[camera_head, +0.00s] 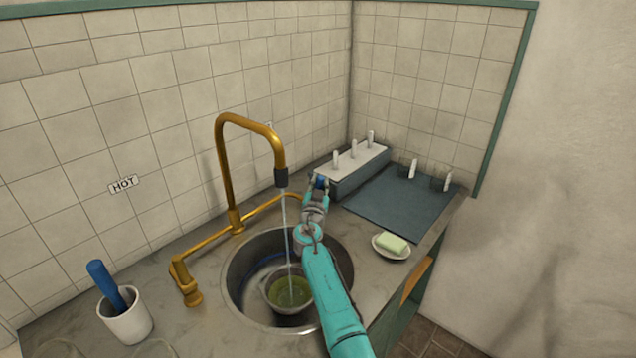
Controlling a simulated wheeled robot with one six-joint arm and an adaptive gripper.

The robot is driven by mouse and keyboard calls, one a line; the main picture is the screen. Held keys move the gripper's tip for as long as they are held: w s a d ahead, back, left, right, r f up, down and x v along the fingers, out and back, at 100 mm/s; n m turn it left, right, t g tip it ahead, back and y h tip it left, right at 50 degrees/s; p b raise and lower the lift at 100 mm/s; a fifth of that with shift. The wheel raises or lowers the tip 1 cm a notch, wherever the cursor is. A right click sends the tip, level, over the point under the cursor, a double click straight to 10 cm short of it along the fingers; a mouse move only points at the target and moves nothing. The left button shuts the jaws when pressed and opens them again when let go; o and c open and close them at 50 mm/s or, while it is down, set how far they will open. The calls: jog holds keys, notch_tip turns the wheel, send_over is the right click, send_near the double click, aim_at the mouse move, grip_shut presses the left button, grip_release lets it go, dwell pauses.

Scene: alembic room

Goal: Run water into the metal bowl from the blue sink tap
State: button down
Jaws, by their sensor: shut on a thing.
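The metal bowl (272,291) sits in the round sink basin (236,283), with greenish liquid (290,291) inside it. A thin stream of water (286,232) falls from the dark nozzle (281,178) of the brass spout (224,160) into the bowl. My gripper (319,184) is at the right end of the brass pipe, behind the basin. It is shut on the small blue tap handle (320,181), which its fingers partly hide. My turquoise arm covers the basin's right side and part of the bowl's right edge.
A white cup (127,318) holds a blue-handled thing. Green soap on a dish (391,247), a dark mat (385,205) and a pegged rack (358,165) are right.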

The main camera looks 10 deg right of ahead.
jog(key=shift+f, duration=0.1)
dwell(0.3)
jog(key=c, duration=0.9)
grip_release()
jog(key=shift+c, duration=0.2)
notch_tip(320, 180, up, 10)
jog(key=shift+r, duration=0.1)
